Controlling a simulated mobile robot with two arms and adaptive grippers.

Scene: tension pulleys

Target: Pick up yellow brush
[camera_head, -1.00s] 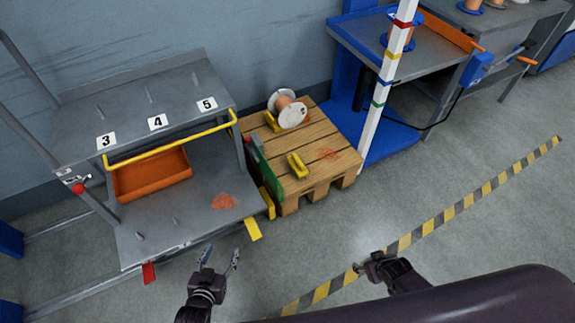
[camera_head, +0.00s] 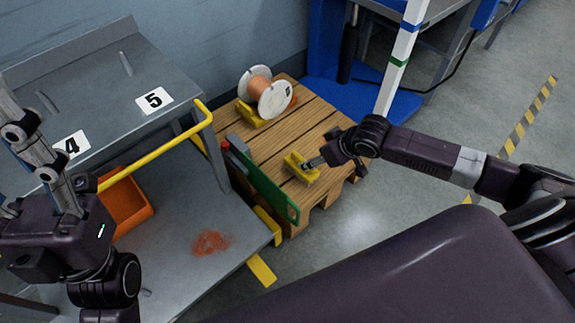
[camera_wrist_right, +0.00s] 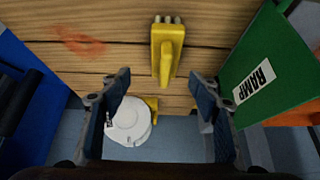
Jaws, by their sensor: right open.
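The yellow brush (camera_head: 301,167) lies on the wooden pallet, near its front edge. It also shows in the right wrist view (camera_wrist_right: 167,48), ahead of the fingers and roughly centred between them. My right gripper (camera_head: 337,163) is low over the pallet beside the brush, partly overlapping its right end in the head view. In the right wrist view my right gripper (camera_wrist_right: 160,88) is open and empty, its two dark fingers spread wide. My left arm is at the left edge; its gripper (camera_head: 35,150) is partly cut off, and its finger state is unclear.
A white spool (camera_head: 266,93) stands at the pallet's back. A green board (camera_head: 263,180), marked RAMP in the wrist view, borders the pallet's left. The grey shelf (camera_head: 110,85) with an orange bin (camera_head: 127,207) is at left. A striped post (camera_head: 402,55) rises at right.

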